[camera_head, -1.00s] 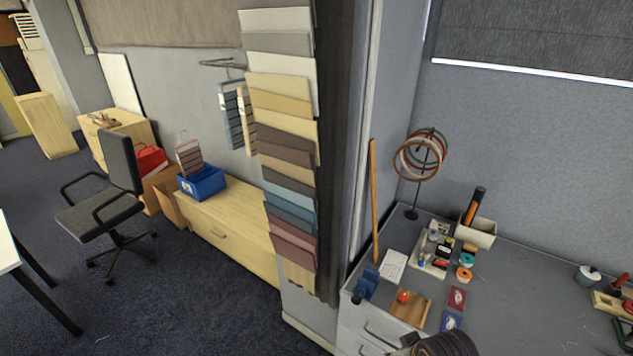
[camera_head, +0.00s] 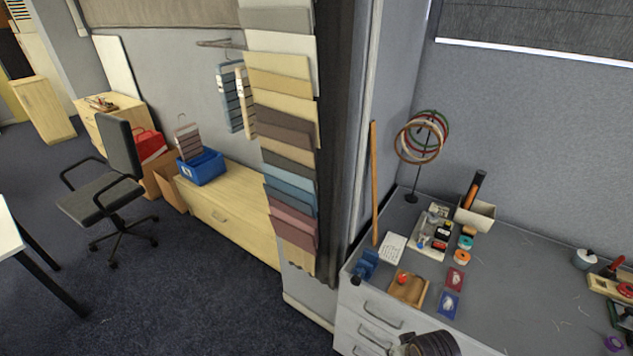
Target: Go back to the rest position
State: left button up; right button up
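Neither of my grippers shows clearly in the head view. A dark, rounded, ribbed part at the bottom edge, in front of the grey desk's drawers, looks like a piece of my own arm. No fingers show on it, and I cannot tell which arm it belongs to. Nothing held can be seen. The grey desk (camera_head: 520,285) stands at the right. On its near left corner are a blue clamp-like tool (camera_head: 366,265) and a wooden tray (camera_head: 415,298) with a red piece on it.
Hoops hang on a stand (camera_head: 417,170) at the desk's back left. A beige box (camera_head: 477,216) and small spools stand nearby. A tall rack of fabric samples (camera_head: 290,150) is at centre. An office chair (camera_head: 110,190) and white table (camera_head: 8,235) are left. The carpet (camera_head: 180,310) between is clear.

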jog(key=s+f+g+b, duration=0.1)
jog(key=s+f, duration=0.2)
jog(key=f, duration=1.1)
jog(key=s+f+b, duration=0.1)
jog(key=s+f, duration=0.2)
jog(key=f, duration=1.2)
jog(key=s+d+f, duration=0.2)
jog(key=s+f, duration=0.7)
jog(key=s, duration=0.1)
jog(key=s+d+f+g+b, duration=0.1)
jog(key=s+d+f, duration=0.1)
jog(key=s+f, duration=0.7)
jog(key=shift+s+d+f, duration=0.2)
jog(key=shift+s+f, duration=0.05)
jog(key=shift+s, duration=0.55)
